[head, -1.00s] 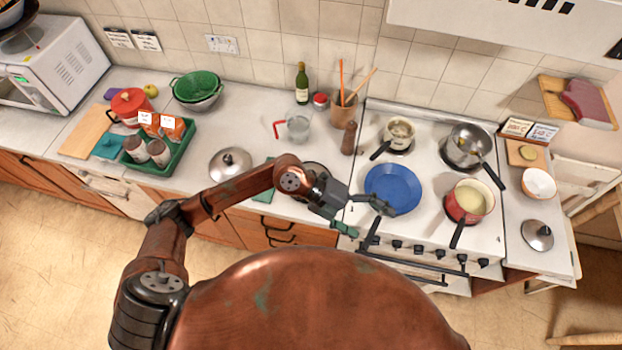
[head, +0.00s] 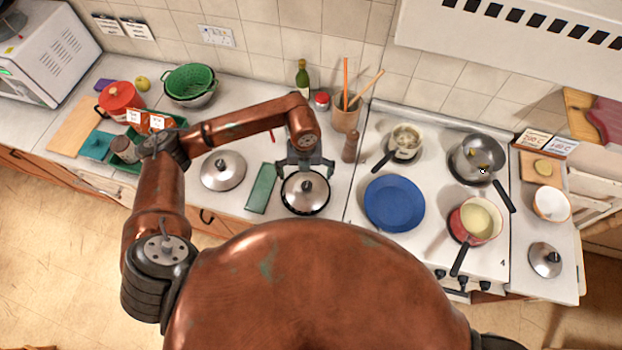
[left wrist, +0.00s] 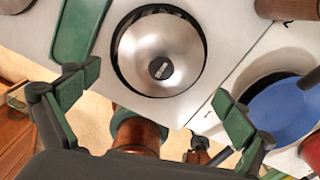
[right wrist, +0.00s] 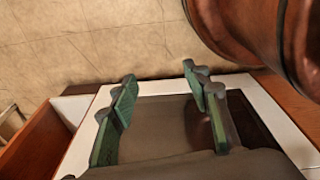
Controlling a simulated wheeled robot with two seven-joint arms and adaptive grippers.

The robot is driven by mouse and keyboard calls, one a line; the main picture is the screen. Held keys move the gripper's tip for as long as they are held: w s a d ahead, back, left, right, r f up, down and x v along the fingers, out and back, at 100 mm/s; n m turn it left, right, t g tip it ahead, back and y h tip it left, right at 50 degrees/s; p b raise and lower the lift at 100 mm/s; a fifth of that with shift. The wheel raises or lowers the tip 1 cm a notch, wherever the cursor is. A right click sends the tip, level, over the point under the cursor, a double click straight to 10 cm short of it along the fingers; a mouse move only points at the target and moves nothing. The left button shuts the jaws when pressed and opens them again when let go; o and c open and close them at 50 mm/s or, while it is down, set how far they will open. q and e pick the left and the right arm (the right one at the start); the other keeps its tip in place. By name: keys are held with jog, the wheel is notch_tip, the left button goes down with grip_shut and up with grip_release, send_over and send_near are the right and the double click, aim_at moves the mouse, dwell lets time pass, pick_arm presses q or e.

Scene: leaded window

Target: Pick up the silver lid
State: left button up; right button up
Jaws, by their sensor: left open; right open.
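Several silver lids with dark knobs show in the head view. One lid (head: 304,190) with a dark rim around it lies on the counter just left of the stove. Another lid (head: 223,171) lies further left, and a smaller lid (head: 545,259) lies right of the stove. My left gripper (head: 305,171) is open above the dark-rimmed lid, at its back edge in the head view. In the left wrist view this lid (left wrist: 160,45) lies beyond the spread fingers, with nothing between them. My right gripper (right wrist: 158,88) is open and empty in the right wrist view.
A green cloth or board (head: 261,188) lies just left of the dark-rimmed lid. A blue plate (head: 394,203) sits on the stove to its right. A pepper mill (head: 350,146) and utensil pot (head: 346,116) stand behind. An open drawer (right wrist: 35,145) shows near my right gripper.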

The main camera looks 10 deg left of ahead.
aim_at(306, 186)
pick_arm(q)
jog(key=shift+a+f, duration=0.1)
jog(key=shift+f, duration=0.35)
jog(key=f, duration=0.1)
jog(key=f+p, duration=0.2)
jog(key=shift+s+d+f, duration=0.25)
jog(key=shift+d, duration=0.15)
jog(key=shift+f+p, duration=0.3)
jog(key=shift+f, duration=1.25)
jog(key=c, duration=0.8)
jog(key=shift+s+a, duration=0.1)
jog(key=c, duration=1)
jog(key=shift+f, duration=0.1)
jog(key=shift+c, duration=0.6)
pick_arm(e)
jog(key=s+r, duration=0.2)
jog(key=shift+s+r, duration=0.2)
jog(key=shift+s, duration=0.1)
